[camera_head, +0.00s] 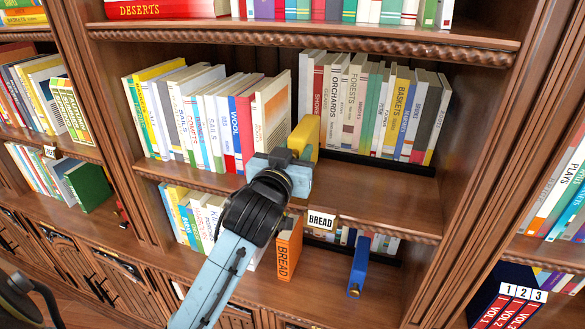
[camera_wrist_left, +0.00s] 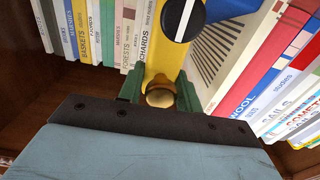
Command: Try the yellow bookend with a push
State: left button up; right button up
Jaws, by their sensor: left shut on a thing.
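The yellow bookend (camera_head: 305,133) stands on the middle shelf, at the right end of the left row of books. My left gripper (camera_head: 284,162) is at the bookend's front. In the left wrist view its green fingers (camera_wrist_left: 159,90) are shut on the brass knob, one on each side. The bookend's base is hidden. My right gripper is not in view.
A right row of books (camera_head: 375,105) stands behind a bare strip of shelf (camera_head: 380,185). Below are a BREAD label (camera_head: 321,220), an orange BREAD book (camera_head: 288,252) and a blue bookend (camera_head: 359,266). Wooden uprights bound the bay on both sides.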

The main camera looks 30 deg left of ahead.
pick_arm(q)
jog(key=shift+p, duration=0.5)
dwell(1.1)
jog(key=shift+f, duration=0.1)
jog(key=o, duration=0.8)
jog(key=shift+o, duration=0.2)
jog(key=v, duration=0.8)
jog(key=shift+p, duration=0.45)
jog(key=shift+a, duration=0.1)
